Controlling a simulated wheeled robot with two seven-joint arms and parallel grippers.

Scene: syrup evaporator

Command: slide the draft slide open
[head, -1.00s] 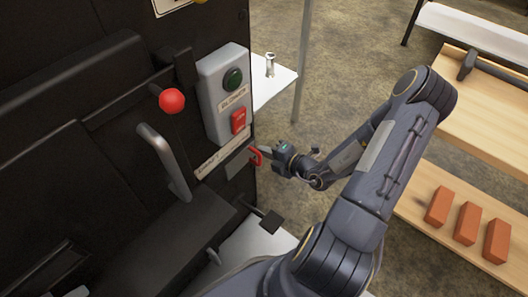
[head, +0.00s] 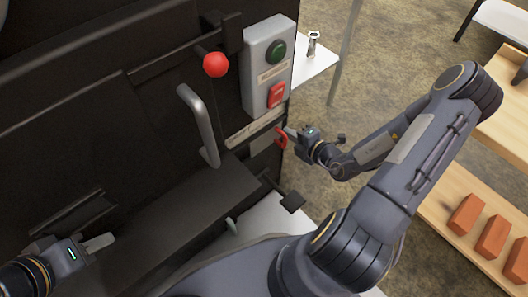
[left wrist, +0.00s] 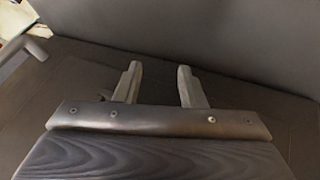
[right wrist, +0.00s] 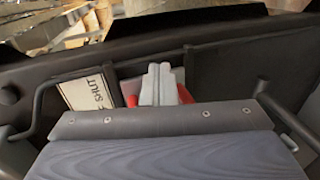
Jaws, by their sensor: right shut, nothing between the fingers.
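The draft slide is a grey plate (head: 262,141) with a red loop handle (head: 282,138), low on the right end of the black evaporator front, under a pale label strip (head: 253,127). My right gripper (head: 289,132) is at the red handle, from its right side. In the right wrist view its fingers (right wrist: 160,84) are shut together, with red handle parts (right wrist: 131,97) showing on both sides. I cannot tell whether they touch the handle. My left gripper (head: 102,243) is in front of the black front at lower left. Its fingers (left wrist: 156,88) are apart and empty.
A grey switch box (head: 268,65) with a green and a red button is above the slide. A red ball knob (head: 215,64) and a grey bar handle (head: 199,125) stick out nearby. Orange bricks (head: 492,234) lie on a wooden shelf at right.

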